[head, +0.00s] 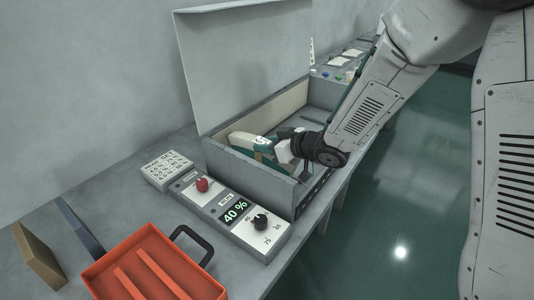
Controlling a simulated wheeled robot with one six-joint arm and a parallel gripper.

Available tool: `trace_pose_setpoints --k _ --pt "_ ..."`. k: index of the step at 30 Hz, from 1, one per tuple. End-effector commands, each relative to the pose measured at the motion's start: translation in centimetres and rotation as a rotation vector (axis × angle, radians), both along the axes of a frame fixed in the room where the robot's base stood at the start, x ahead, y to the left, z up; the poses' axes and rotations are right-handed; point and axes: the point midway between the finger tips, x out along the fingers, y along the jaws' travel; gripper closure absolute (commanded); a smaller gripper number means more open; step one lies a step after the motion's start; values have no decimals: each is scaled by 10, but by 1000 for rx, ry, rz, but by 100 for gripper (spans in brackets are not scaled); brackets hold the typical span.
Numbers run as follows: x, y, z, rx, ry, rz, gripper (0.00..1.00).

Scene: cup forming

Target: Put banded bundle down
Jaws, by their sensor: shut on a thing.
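The banded bundle (250,141) shows as a pale and teal shape with a small marked label, inside an open grey box (243,174) near its front left. My gripper (283,154) reaches into the box from the right and is shut on the bundle. The arm's wrist and the box's front wall hide the fingertips and the bundle's lower part. I cannot tell whether the bundle touches the box floor.
The box's lid (245,60) stands raised at the back. A control panel (230,217) reading 40 % sits in front, beside a white lettered block (167,171). An orange tray (153,268) with a black handle lies at lower left. Green floor lies right of the bench.

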Motion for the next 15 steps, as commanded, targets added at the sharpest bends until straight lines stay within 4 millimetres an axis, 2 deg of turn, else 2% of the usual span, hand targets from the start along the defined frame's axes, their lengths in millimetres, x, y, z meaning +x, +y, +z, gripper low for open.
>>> trace_pose_setpoints --k 3,6,15 --pt "0 0 -19 1 3 0 100" --pt "0 0 -27 2 1 -1 100" --pt "0 0 -28 2 -1 0 100"
